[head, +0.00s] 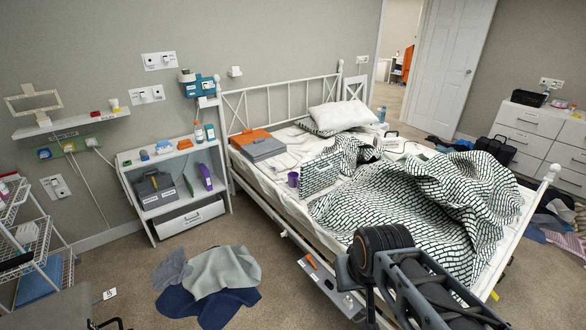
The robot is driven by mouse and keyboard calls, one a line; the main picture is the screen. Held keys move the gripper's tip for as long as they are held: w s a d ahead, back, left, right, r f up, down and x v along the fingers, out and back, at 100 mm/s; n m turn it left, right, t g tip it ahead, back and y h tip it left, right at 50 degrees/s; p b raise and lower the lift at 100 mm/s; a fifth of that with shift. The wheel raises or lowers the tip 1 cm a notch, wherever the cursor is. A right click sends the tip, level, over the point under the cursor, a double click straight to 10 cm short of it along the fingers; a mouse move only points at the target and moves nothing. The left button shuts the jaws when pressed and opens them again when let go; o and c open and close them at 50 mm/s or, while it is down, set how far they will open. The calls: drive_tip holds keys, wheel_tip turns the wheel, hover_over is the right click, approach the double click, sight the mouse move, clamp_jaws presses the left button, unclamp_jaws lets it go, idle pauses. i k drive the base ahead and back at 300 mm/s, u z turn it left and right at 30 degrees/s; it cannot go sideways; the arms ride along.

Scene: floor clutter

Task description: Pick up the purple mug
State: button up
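The purple mug (293,179) is small in the head view. It stands on the near left part of the white bed (268,185), close to the bed's edge and just left of a patterned pillow (320,174). It looks upright, and nothing of mine touches it. My dark arm shows at the lower right, in front of the bed's near side and well apart from the mug. I cannot make out my gripper's fingers in this view.
A rumpled patterned blanket (420,195) covers the bed's right. A white nightstand (178,185) stands left of the bed. Clothes (212,280) lie on the floor in front. Carpet between clothes and bed is clear.

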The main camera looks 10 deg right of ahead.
sight(294, 182)
drive_tip(key=u, duration=0.15)
drive_tip(key=i, duration=0.5)
drive_tip(key=u, duration=0.7)
drive_tip(key=i, duration=2.8)
drive_tip(key=z, duration=0.4)
